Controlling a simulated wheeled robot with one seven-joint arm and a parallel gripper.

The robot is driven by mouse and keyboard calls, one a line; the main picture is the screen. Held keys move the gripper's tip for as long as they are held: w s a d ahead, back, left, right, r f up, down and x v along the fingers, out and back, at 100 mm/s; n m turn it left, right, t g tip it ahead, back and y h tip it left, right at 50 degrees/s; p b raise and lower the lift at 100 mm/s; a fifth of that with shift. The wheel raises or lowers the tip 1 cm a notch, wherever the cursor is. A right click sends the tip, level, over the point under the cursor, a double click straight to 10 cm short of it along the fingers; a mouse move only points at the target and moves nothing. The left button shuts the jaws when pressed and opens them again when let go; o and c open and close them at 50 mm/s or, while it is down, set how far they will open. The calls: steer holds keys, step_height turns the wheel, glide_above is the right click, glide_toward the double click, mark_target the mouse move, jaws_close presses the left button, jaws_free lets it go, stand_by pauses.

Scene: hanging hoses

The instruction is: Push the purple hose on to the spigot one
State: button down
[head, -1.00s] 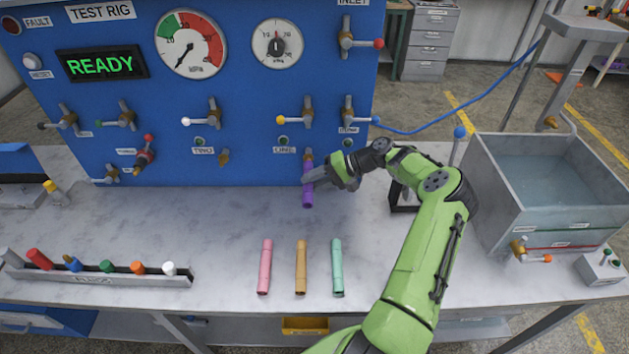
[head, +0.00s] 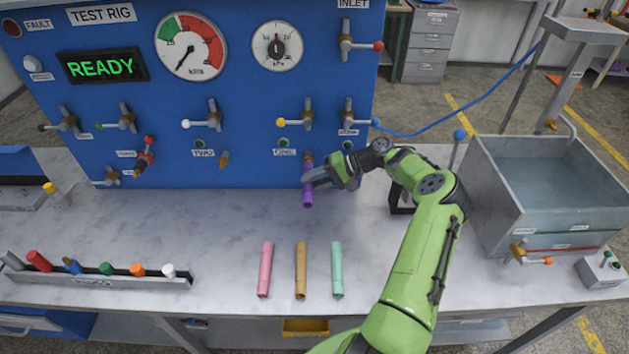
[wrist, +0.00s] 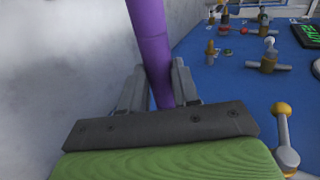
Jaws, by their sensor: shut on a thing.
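The purple hose (head: 308,196) stands about upright in front of the blue panel, below the yellow-handled valve. My gripper (head: 313,177) is shut on it from the right, around its middle. In the wrist view the purple hose (wrist: 152,50) runs between the two fingers of my gripper (wrist: 157,88). The hose's upper end is at the place of spigot one, right of the "ONE" label (head: 284,152). Spigot one itself is mostly hidden there, and I cannot tell how far the hose is over it.
Spigot two (head: 223,159) is bare, to the left. Pink (head: 265,269), tan (head: 301,270) and mint (head: 337,269) hoses lie on the bench in front. A rack (head: 95,281) of coloured plugs is at left, a water tank (head: 545,190) at right. Valve handles stick out above.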

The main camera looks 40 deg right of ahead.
steer(key=shift+w+d+r, duration=0.1)
steer(key=shift+w+d, duration=0.35)
steer(key=shift+w, duration=0.05)
stand_by(1.0)
steer(key=c, duration=0.8)
jaws_free()
steer(key=shift+w, duration=0.15)
steer(key=shift+o, duration=0.2)
steer(key=v, duration=1.5)
steer(key=shift+s+d, duration=0.25)
steer(key=shift+s, duration=0.1)
